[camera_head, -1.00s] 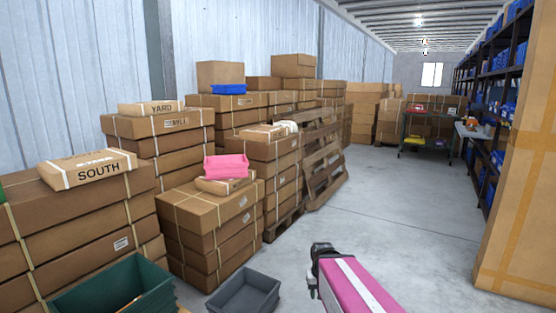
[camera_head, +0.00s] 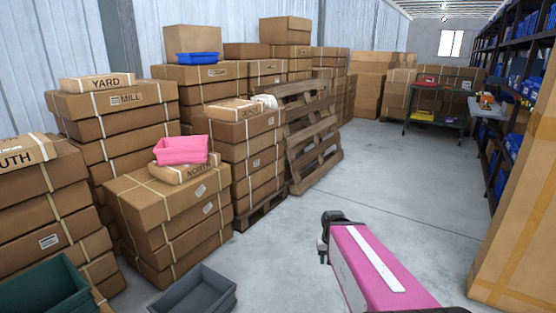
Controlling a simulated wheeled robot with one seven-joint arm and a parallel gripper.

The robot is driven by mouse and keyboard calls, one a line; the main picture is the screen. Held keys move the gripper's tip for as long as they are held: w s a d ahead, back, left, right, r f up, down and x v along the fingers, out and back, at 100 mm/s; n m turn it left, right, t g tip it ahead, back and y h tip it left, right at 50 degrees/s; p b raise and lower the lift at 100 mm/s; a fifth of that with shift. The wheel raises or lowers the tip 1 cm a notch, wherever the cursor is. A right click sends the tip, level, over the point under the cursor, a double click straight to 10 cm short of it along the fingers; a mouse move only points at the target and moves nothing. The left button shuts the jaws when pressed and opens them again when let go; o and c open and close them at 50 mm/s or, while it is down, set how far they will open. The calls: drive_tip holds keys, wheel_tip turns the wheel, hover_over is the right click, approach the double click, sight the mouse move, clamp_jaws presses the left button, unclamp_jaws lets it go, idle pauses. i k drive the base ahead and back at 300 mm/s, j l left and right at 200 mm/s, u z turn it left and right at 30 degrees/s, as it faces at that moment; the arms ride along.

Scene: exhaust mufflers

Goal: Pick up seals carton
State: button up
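No carton in view carries a label that I can read as seals. Small cartons lie on top of the stacks at left: one marked YARD (camera_head: 97,83), one ending in UTH (camera_head: 27,150) cut by the left edge, and one marked NORTH (camera_head: 186,171) under a pink bin. Another small carton (camera_head: 233,109) lies on the stack behind, its print too small to read. My gripper (camera_head: 324,250) is at the dark end of my pink and white arm, low over the open floor, apart from all cartons. Its fingers are too small to judge.
The pink bin (camera_head: 181,150) covers part of the NORTH carton. A grey bin (camera_head: 197,294) and a green bin (camera_head: 45,293) stand low in front. A wooden pallet (camera_head: 312,140) leans beside the stacks. A tall carton stack (camera_head: 522,210) bounds the right. The aisle floor between is clear.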

sight(270, 102)
drive_tip(key=i+l, duration=0.35)
drive_tip(key=i, duration=0.15)
drive_tip(key=i+l, duration=0.35)
drive_tip(key=i, duration=0.2)
drive_tip(key=i+l, duration=0.35)
drive_tip(key=i, duration=0.15)
